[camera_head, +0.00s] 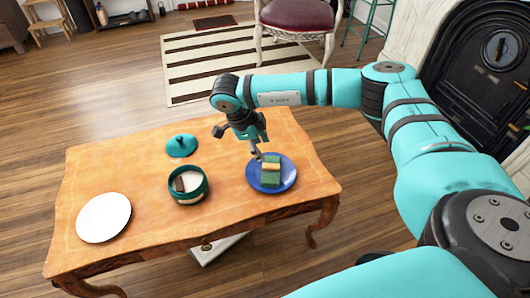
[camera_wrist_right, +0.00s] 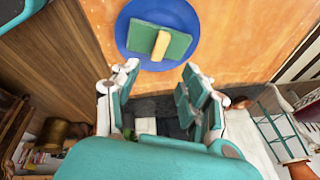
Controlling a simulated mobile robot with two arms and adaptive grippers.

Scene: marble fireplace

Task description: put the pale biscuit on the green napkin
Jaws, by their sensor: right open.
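The pale biscuit (camera_head: 271,167) lies across the middle of the green napkin (camera_head: 270,181), which is on a blue plate (camera_head: 289,180) on the wooden table. In the right wrist view the biscuit (camera_wrist_right: 161,46) rests on the napkin (camera_wrist_right: 178,47), with green showing on both sides of it. My right gripper (camera_head: 256,153) is just above the plate's back left edge, apart from the biscuit. It also shows in the right wrist view (camera_wrist_right: 160,72), its fingers spread and nothing between them. My left gripper is out of view.
A teal pot (camera_head: 187,198) with something brown in it stands left of the blue plate. Its teal lid (camera_head: 182,145) lies behind it. A white plate (camera_head: 103,217) is at the table's left. The table's (camera_head: 125,166) back left is clear. A red chair (camera_head: 296,15) stands beyond.

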